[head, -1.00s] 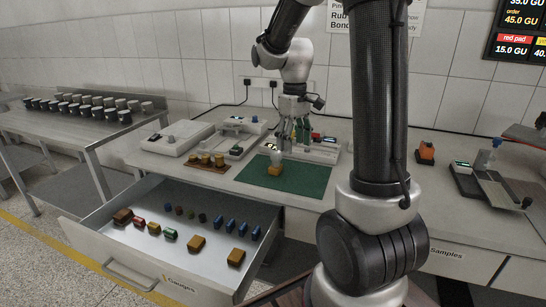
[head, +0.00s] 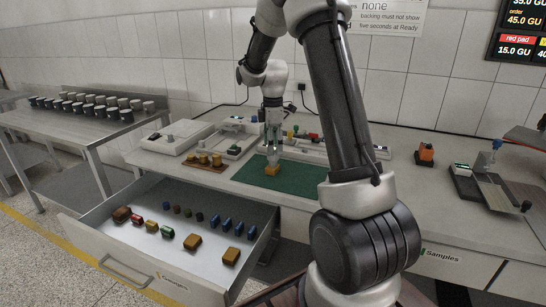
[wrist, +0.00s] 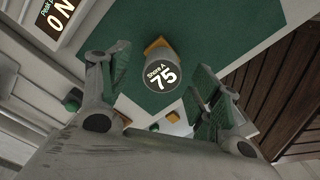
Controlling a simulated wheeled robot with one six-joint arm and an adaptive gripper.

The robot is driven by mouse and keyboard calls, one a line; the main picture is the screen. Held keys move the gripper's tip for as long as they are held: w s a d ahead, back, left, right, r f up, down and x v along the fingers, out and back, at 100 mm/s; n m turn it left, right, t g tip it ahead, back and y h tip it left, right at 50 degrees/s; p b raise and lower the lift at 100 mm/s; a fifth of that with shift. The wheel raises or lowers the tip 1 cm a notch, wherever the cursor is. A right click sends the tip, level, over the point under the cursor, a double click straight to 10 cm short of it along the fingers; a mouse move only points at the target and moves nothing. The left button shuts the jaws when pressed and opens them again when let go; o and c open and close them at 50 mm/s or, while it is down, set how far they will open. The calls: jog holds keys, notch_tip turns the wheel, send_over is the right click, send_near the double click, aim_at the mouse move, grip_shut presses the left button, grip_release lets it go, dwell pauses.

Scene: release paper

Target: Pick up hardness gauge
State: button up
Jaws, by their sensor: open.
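The hardness gauge (head: 273,158) stands on an orange-brown block (head: 272,170) on the green mat (head: 305,178). In the wrist view the gauge (wrist: 162,73) is a grey round body whose white-lettered dark face reads "Shore A 75". My gripper (head: 272,140) is above the gauge, pointing down. In the wrist view my gripper (wrist: 158,82) is open, with one finger to the left and one to the right of the gauge. There are gaps between the fingers and the gauge; I cannot tell the height left between them.
An open drawer (head: 125,262) with several small blocks juts out at the front left. Bench instruments (head: 180,137) and a brown tray (head: 205,165) stand left of the mat. An orange item (head: 426,153) and another device (head: 485,185) are to the right.

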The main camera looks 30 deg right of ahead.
aim_at(273, 157)
notch_tip(273, 157, down, 3)
jog(key=shift+s+f, duration=0.1)
jog(key=c, duration=1.4)
